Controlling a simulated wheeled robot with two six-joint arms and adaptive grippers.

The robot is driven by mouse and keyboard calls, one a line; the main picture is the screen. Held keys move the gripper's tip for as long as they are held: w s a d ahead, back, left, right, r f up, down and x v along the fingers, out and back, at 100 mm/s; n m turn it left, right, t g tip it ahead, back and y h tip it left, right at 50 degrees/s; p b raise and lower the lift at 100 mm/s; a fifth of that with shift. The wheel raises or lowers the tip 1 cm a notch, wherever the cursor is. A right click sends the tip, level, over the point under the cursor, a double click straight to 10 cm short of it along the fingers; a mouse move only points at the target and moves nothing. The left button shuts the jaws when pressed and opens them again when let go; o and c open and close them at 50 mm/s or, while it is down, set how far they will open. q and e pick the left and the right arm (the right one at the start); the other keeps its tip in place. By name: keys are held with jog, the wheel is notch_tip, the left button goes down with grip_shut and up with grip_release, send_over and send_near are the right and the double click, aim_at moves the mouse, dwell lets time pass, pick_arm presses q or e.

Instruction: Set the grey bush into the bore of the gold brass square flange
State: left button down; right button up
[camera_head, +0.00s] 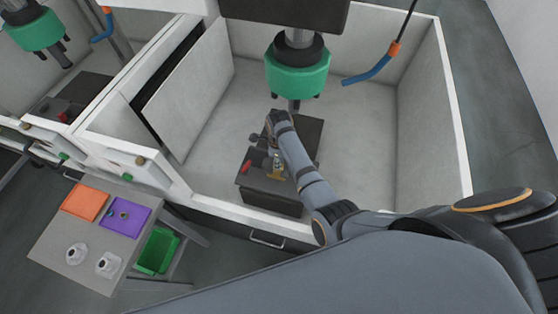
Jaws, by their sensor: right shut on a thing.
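The gold brass square flange (277,175) shows as a small gold patch on the dark block inside the white tank. Its bore is too small to make out. My right arm reaches in from the right and bends down over the block. My right gripper (278,158) is shut just above the flange, partly hidden by its own wrist. The grey bush is too small and covered to show clearly; what the gripper holds appears to be it. I cannot tell whether it touches the flange. My left gripper is not in view.
The dark block (270,203) has a red part (246,167) at its left. A green tool head (298,75) hangs above, with a blue nozzle (367,72) beside it.

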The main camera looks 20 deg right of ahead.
jog(key=o, duration=0.9)
jog(key=shift+c, duration=0.2)
jog(key=o, duration=0.5)
jog(key=shift+r, duration=3.55)
